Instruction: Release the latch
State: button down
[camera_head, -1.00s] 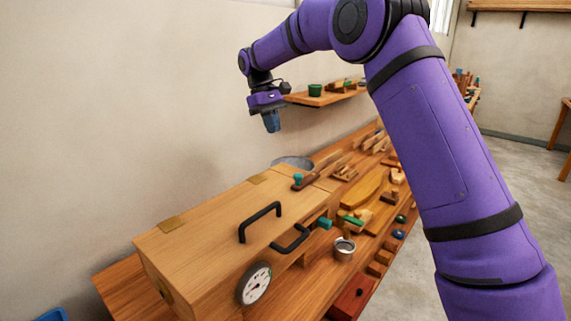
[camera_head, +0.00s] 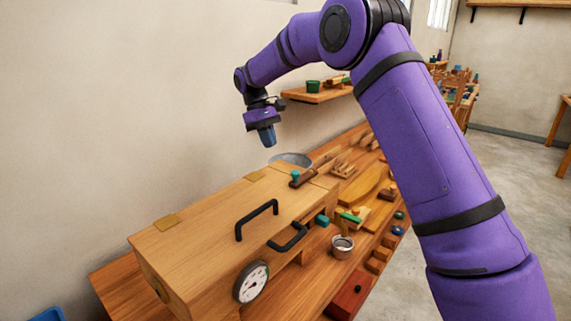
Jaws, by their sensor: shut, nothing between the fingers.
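A long wooden box (camera_head: 200,226) with a hinged lid lies on the workbench. It has two black handles (camera_head: 257,220), one on the lid and one on the front. A dark reddish bar with a teal knob (camera_head: 297,176) sits at the lid's far end and may be the latch. A teal block (camera_head: 322,220) sticks out at the box's front right corner; I cannot tell if it belongs to the latch. My gripper (camera_head: 268,143) is shut and empty, pointing down in the air above the box's far end, apart from it.
A round dial (camera_head: 251,282) is on the box front. A grey bowl (camera_head: 290,159) stands behind the box. A metal cup (camera_head: 341,246) and several wooden pieces crowd the bench to the right. A wall shelf (camera_head: 318,94) is behind my gripper.

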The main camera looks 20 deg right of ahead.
send_near(286, 183)
notch_tip(286, 183, down, 3)
jog(key=shift+a+f, duration=0.1)
jog(key=shift+s+d+r, duration=0.25)
jog(key=shift+s+d, duration=0.45)
jog(key=shift+s, duration=0.3)
jog(key=shift+s+d, duration=0.35)
jog(key=shift+s, duration=0.2)
jog(key=shift+s, duration=0.1)
